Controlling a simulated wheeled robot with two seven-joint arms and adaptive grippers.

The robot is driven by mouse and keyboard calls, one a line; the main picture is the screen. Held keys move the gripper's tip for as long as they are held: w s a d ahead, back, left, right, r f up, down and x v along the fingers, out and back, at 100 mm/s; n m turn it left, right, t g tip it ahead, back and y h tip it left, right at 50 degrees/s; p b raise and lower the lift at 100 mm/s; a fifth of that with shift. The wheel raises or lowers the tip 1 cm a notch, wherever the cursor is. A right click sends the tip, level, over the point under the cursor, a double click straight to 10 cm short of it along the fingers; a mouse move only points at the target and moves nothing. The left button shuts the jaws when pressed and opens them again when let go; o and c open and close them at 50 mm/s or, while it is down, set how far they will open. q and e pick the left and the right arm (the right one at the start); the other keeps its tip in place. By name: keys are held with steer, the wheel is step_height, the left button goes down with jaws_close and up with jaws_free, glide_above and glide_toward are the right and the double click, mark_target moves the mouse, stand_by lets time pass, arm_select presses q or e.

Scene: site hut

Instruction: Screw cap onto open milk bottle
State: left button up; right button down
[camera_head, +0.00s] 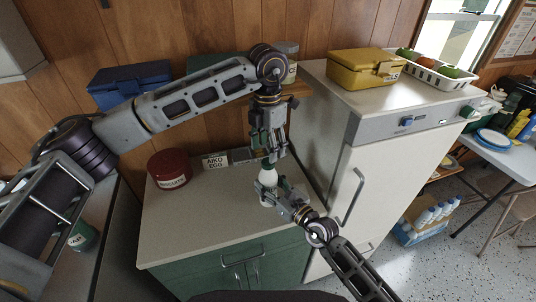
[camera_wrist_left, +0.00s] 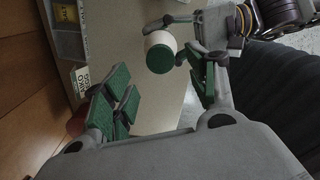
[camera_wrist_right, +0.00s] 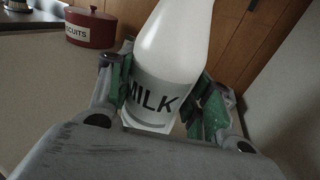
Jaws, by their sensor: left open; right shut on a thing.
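The white milk bottle (camera_head: 268,173) stands upright above or on the counter, with its "MILK" label facing my right wrist camera (camera_wrist_right: 165,55). My right gripper (camera_head: 268,190) is shut around its body, one green-padded finger on each side in the right wrist view (camera_wrist_right: 165,95). The green cap (camera_wrist_left: 160,58) is on the bottle's top in the left wrist view; how tightly it sits cannot be told. My left gripper (camera_head: 269,149) points down just above the bottle top. Its green-padded fingers are apart in the left wrist view (camera_wrist_left: 158,88), with the cap near the gap between them.
The pale counter (camera_head: 200,220) holds a red biscuit tin (camera_head: 169,168) and a labelled box (camera_head: 216,161) behind the bottle. A white fridge (camera_head: 375,165) rises on the right, with a yellow box (camera_head: 362,70) on top. Counter space left of the bottle is clear.

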arm_select(q)
step_height(320, 180, up, 7)
stand_by(0.4)
arm_select(e)
steer(key=c, duration=0.6)
jaws_free()
steer(key=shift+o, duration=0.2)
steer(key=shift+s, duration=0.1)
steer(key=v, duration=1.1)
steer(key=shift+s+d, duration=0.25)
steer(key=shift+d, duration=0.05)
arm_select(q)
steer(key=shift+s, duration=0.1)
arm_select(e)
steer(key=shift+s+d, duration=0.1)
